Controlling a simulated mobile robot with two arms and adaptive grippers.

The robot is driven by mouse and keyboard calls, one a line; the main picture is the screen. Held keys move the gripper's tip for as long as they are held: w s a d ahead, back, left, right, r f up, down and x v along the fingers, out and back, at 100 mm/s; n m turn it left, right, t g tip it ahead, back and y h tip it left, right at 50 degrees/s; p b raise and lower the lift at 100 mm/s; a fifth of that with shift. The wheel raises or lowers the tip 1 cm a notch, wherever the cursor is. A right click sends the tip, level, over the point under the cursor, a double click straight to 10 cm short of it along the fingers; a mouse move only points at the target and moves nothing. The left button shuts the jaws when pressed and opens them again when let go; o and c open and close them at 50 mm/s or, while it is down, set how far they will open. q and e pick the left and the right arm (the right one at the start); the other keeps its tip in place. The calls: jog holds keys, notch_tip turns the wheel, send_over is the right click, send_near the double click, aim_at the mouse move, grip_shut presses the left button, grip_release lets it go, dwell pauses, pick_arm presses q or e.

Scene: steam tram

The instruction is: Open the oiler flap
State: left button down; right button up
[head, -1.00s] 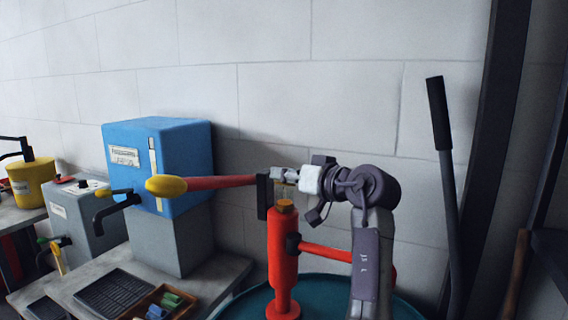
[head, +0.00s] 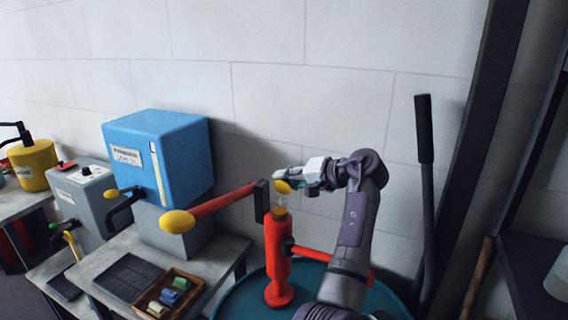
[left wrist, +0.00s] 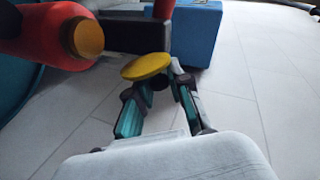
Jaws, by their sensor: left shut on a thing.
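A red upright oiler (head: 277,255) stands on a teal drum, with a brass-coloured top (head: 279,213). A yellow disc, seemingly the oiler flap (head: 283,187), is raised above that top, with a visible gap between them. My left gripper (head: 281,180) is shut on the disc. In the left wrist view the yellow flap (left wrist: 147,66) sits at the fingertips of the left gripper (left wrist: 163,78), beside the red oiler's brass-coloured end (left wrist: 88,38). Any hinge is too small to tell. My right gripper is not in view.
A red lever with a yellow knob (head: 177,221) reaches left from a dark bracket (head: 262,200) beside the oiler. A blue box (head: 160,155) stands behind it. A tall dark lever (head: 425,150) stands at the right. The teal drum (head: 235,300) lies below.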

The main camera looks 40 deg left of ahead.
pick_arm(q)
jog(key=shift+w+a+f+m+g+h+p, duration=0.25)
jog(key=shift+m+g+p, duration=0.25)
jog(key=shift+m+p, duration=0.45)
jog(key=shift+w+f+m+g+h+p, duration=0.15)
jog(key=shift+w+m+g+p, duration=0.3)
jog(key=shift+p, duration=0.8)
jog(key=c, duration=1.1)
grip_release()
jog(key=v, duration=1.2)
jog(key=shift+w, duration=0.1)
